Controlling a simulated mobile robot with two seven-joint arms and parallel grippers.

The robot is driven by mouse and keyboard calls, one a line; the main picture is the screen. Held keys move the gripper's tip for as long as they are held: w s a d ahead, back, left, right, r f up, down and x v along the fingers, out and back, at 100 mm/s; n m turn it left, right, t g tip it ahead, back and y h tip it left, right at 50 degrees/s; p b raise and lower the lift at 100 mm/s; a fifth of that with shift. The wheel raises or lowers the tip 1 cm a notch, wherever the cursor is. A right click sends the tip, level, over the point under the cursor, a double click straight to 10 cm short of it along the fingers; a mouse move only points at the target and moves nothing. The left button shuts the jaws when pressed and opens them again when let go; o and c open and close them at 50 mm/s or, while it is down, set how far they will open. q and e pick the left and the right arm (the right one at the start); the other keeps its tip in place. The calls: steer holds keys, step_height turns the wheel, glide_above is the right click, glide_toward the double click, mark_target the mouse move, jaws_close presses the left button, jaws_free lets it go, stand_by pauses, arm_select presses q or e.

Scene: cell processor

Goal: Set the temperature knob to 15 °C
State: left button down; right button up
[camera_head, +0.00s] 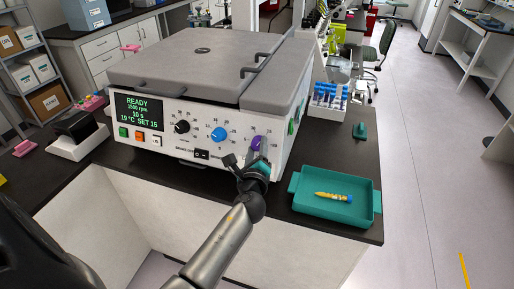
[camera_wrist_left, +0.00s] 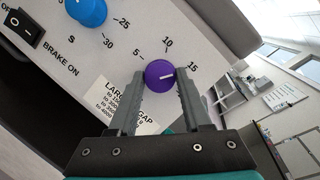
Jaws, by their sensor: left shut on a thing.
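The purple temperature knob (camera_head: 257,142) is at the right end of the centrifuge's front panel, partly hidden by my left gripper (camera_head: 256,164). In the left wrist view, my left gripper (camera_wrist_left: 160,80) is shut on the purple knob (camera_wrist_left: 160,72), one finger on each side. The knob's white mark points right, toward the 15 label (camera_wrist_left: 192,67). The labels 5 and 10 are also visible around it. The display (camera_head: 139,111) reads READY, 1500 rpm, 10 s, 19 °C and SET 15. My right gripper is not in view.
A blue knob (camera_head: 218,134) and a black knob (camera_head: 182,127) are left of the purple one, above a black rocker switch (camera_head: 201,154).

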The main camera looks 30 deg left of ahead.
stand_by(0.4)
arm_select(q)
steer(key=shift+c, duration=1.7)
jaws_free()
steer(key=shift+s+d, duration=0.1)
steer(key=shift+s, duration=0.05)
steer(key=b+v, duration=0.1)
steer(key=v, duration=1.4)
